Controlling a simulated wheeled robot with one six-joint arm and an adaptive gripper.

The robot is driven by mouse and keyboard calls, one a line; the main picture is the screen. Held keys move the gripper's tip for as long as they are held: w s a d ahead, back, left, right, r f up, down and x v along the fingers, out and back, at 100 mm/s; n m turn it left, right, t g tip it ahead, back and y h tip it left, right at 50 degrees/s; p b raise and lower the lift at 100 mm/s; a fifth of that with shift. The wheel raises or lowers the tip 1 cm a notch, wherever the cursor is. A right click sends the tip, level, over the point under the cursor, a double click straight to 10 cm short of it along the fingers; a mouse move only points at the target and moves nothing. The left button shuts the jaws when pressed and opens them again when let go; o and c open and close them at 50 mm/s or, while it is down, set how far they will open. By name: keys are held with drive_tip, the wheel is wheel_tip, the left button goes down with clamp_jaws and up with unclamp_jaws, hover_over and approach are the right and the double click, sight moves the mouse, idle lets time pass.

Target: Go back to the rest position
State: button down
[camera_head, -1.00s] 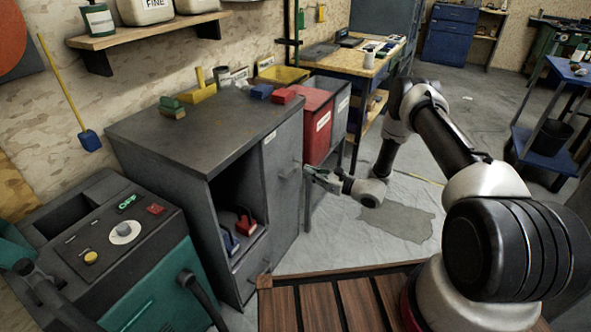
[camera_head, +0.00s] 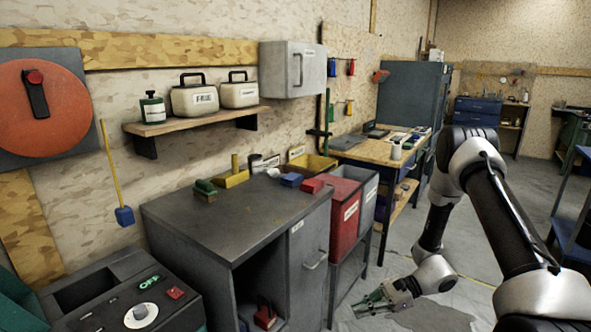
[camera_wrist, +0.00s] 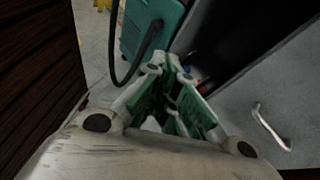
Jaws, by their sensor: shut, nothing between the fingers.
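My gripper (camera_head: 376,302) hangs low at the end of my bent arm, to the right of the grey cabinet (camera_head: 225,218) and apart from it. In the wrist view my gripper (camera_wrist: 178,72) has its green-padded fingers drawn together with nothing held between them. The cabinet door (camera_head: 310,262) with its metal handle stands beside my gripper. The handle also shows in the wrist view (camera_wrist: 270,127), to the right of the fingers and clear of them.
A blue cart (camera_head: 572,225) is at the right edge. Grey floor (camera_head: 480,270) is open around my arm.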

drive_tip(key=s+d+r+n+t+h, duration=0.2)
drive_tip(key=s+d+r+n+h, duration=0.2)
drive_tip(key=r, duration=0.9)
drive_tip(key=s+d+r+n+t+h, duration=0.2)
drive_tip(key=s+d+r+n+h, duration=0.3)
drive_tip(key=s+r, duration=0.4)
drive_tip(key=s+d+r+n+t+h, duration=0.2)
drive_tip(key=s+d+r+n+h, duration=0.2)
drive_tip(key=r, duration=1.4)
drive_tip(key=s+d+n, duration=0.2)
drive_tip(key=d, duration=0.2)
drive_tip(key=shift+s+d+n, duration=0.3)
drive_tip(key=shift+s+d, duration=0.05)
drive_tip(key=shift+s, duration=0.05)
